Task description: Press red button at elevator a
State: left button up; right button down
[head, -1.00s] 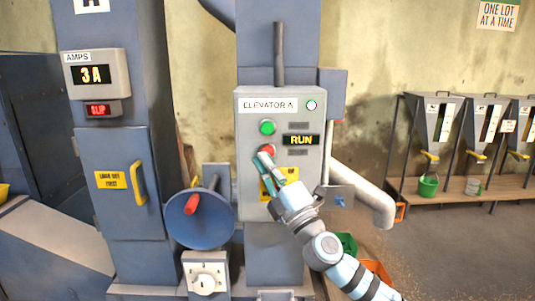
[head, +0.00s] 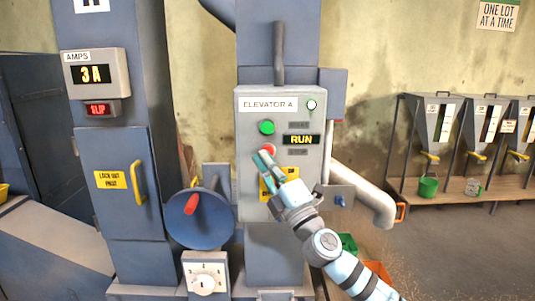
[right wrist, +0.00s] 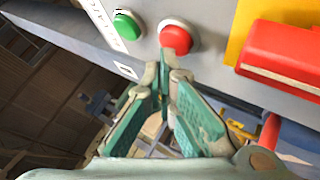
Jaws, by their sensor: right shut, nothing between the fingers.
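The Elevator A control box (head: 249,150) hangs on the blue-grey elevator column. Its red button (head: 270,150) sits below the green button (head: 267,127) and left of a display (head: 301,140) reading RUN. My right gripper (head: 261,158) is shut and empty, with its tips just below and left of the red button. In the right wrist view, the red button (right wrist: 176,38) stands just beyond the closed fingertips (right wrist: 165,62), beside the green button (right wrist: 127,26). I cannot tell whether the tips touch it. My left gripper is not in view.
A yellow label (head: 279,184) on the box lies partly behind my right gripper. A blue wheel with a red handle (head: 191,205) stands lower left. An amps meter (head: 92,74) reads 3A above a red SLIP sign (head: 98,109). Hoppers (head: 436,121) stand far right.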

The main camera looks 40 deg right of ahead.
jog(key=shift+w+d, duration=0.3)
jog(key=shift+w, duration=0.05)
dwell(0.7)
dwell(0.4)
jog(key=shift+s+a, duration=0.5)
jog(key=shift+s, duration=0.2)
jog(key=s+a, duration=0.1)
jog(key=s, duration=0.1)
jog(key=s+a, duration=0.2)
dwell(0.9)
